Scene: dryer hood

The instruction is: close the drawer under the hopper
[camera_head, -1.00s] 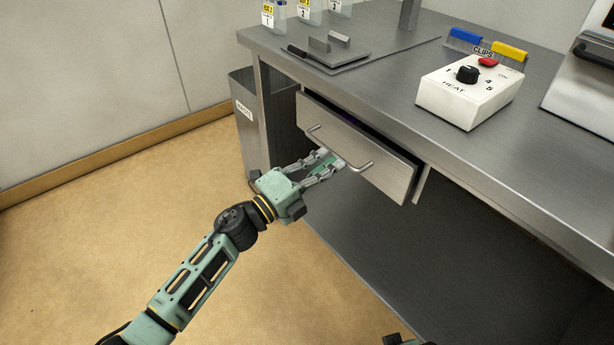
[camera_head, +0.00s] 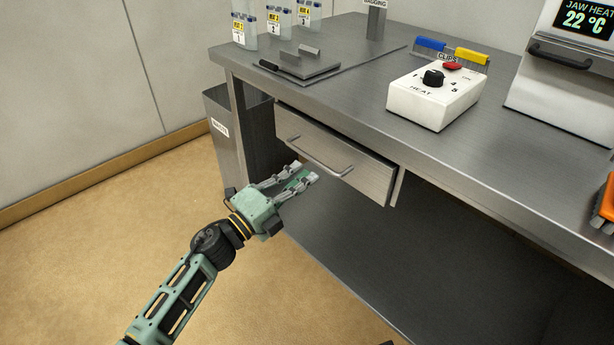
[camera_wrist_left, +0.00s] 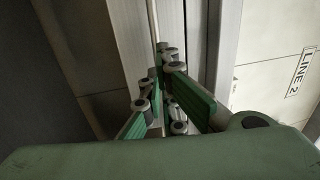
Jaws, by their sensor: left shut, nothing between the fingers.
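The grey metal drawer (camera_head: 365,178) sits under the front edge of the steel bench, with a bar handle (camera_head: 318,161) across its front. Its front looks flush or nearly flush with the frame; no inside shows. My left gripper (camera_head: 305,172) is shut and empty, just in front of and below the handle, apart from it as far as I can tell. In the left wrist view, the green-padded fingers (camera_wrist_left: 162,95) point at pale metal surfaces, with a thin bar ahead. No hopper is recognisable. My right gripper is not in view.
The steel bench (camera_head: 500,170) holds a white heat box (camera_head: 435,95), clips (camera_head: 470,57), labelled bottles (camera_head: 275,20) and a flat plate (camera_head: 315,62). A grey waste bin (camera_head: 225,140) stands left of the drawer. The floor (camera_head: 120,230) in front is clear.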

